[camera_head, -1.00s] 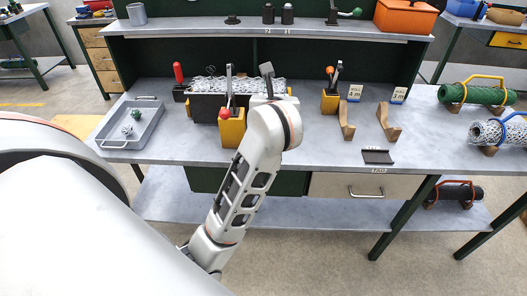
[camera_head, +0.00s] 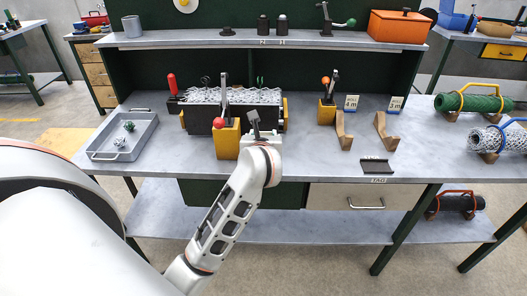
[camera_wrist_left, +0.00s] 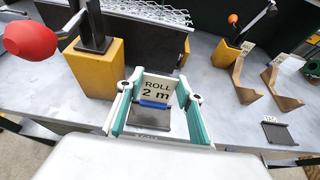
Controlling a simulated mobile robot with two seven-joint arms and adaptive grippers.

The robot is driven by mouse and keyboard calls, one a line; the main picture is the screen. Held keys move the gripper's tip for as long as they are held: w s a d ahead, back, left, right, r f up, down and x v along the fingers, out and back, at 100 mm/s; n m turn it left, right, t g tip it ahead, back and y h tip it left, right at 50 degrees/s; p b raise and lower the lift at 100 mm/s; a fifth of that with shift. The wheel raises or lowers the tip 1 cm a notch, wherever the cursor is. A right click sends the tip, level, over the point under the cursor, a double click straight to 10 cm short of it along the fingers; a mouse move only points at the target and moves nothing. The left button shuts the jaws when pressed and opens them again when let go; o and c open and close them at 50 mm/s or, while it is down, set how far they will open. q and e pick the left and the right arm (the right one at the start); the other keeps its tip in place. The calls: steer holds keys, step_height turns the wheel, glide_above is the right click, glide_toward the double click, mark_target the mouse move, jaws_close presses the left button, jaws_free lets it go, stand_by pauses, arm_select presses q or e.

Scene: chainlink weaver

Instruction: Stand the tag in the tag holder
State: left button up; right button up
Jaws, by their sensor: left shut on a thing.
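The tag, a pale plate reading "ROLL 2 m" (camera_wrist_left: 157,90), is upright between the two fingers of my left gripper (camera_wrist_left: 158,82) in the left wrist view. The gripper is shut on it by its side edges. A blue strip and a grey piece show just below the tag. In the head view my left gripper (camera_head: 263,137) is at the front of the bench, right of the yellow block; the tag cannot be made out there. The tag holder, a dark plate with a "TAG" label (camera_head: 377,168), lies empty at the bench front, to the right. It also shows in the left wrist view (camera_wrist_left: 276,134). My right gripper is not in view.
A yellow block with a red-knobbed lever (camera_head: 227,138) stands close left of the gripper. Wooden cradles (camera_head: 344,132) and standing tags (camera_head: 351,103) are behind the holder. A grey tray (camera_head: 150,136) is at left. Bench between gripper and holder looks clear.

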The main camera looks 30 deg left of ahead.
arm_select(q)
steer(key=shift+f+b, duration=0.4)
steer(key=shift+f, duration=2.05)
steer(key=shift+f, duration=0.15)
steer(key=o, duration=0.9)
